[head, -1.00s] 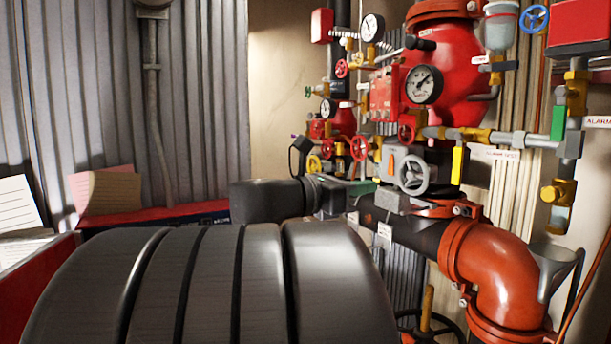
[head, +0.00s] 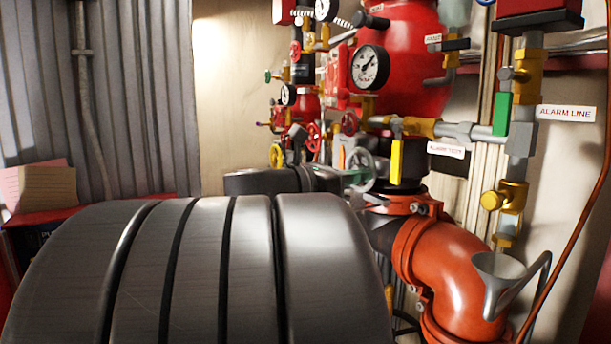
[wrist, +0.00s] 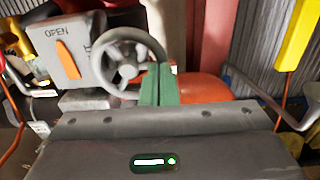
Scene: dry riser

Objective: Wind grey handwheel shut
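The grey handwheel (wrist: 103,68) fills the upper middle of the wrist view, with its spokes and hub in sight. In the head view it (head: 369,178) is partly hidden beside my arm. A grey box (wrist: 57,52) left of the wheel is marked OPEN and has an orange pointer. My gripper (wrist: 160,68) has green fingers lying close together, with no clear gap between them. Their tips overlap the lower right rim of the wheel in the wrist view. I cannot tell whether they touch the rim, and I see nothing held between them.
An orange-red pipe elbow (head: 455,270) and a grey funnel (head: 497,290) stand right of the wheel. Red valves and gauges (head: 370,67) crowd behind. My dark arm covers much of the lower left.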

